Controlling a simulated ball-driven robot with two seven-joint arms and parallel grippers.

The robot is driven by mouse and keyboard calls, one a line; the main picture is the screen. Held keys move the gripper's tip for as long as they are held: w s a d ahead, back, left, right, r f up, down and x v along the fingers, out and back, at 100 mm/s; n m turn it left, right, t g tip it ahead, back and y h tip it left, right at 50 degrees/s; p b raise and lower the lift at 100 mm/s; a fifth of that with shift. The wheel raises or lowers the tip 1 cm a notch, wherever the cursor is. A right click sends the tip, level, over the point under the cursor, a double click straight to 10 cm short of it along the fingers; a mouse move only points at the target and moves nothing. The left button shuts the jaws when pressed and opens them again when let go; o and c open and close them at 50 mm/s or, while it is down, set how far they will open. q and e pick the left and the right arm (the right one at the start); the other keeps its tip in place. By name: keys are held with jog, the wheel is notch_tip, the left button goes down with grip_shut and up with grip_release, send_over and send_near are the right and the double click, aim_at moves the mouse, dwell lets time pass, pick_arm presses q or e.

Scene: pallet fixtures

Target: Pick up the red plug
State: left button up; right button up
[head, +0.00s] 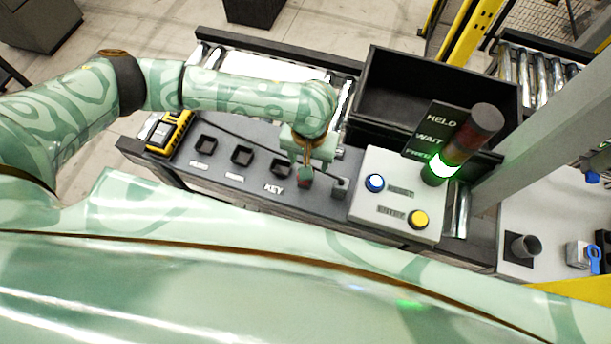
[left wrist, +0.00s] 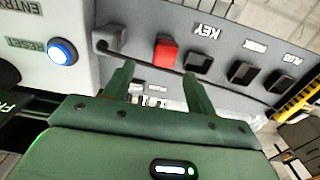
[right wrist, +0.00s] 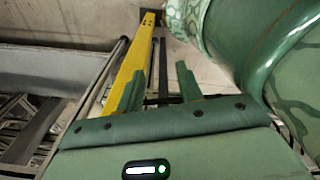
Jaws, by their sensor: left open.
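The red plug (left wrist: 165,53) sits in the dark panel (left wrist: 222,85) beside the KEY label, in the left wrist view. In the head view only a little of the red plug (head: 303,183) shows below my left gripper (head: 305,172). In the left wrist view my left gripper (left wrist: 158,74) is open, with its fingers apart and the red plug between and beyond their tips, not visibly touched. My right gripper (right wrist: 160,70) is open and empty, away from the panel, above the floor in the right wrist view.
Several dark square sockets (head: 242,156) line the panel. A grey block with a cable (left wrist: 110,38) is beside the plug. A white box (head: 393,190) carries blue and yellow buttons. A light tower (head: 468,142) glows green. A black bin (head: 369,90) stands behind.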

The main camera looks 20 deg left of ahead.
pick_arm(q)
jog(key=shift+w+f, duration=0.1)
jog(key=shift+f, duration=0.7)
jog(key=f, duration=0.5)
jog(key=shift+s+a+b, duration=0.3)
jog(key=shift+a+b, duration=0.05)
jog(key=shift+b, duration=0.05)
jog(key=shift+r, duration=0.1)
jog(key=c, duration=1.1)
jog(key=shift+r, duration=0.1)
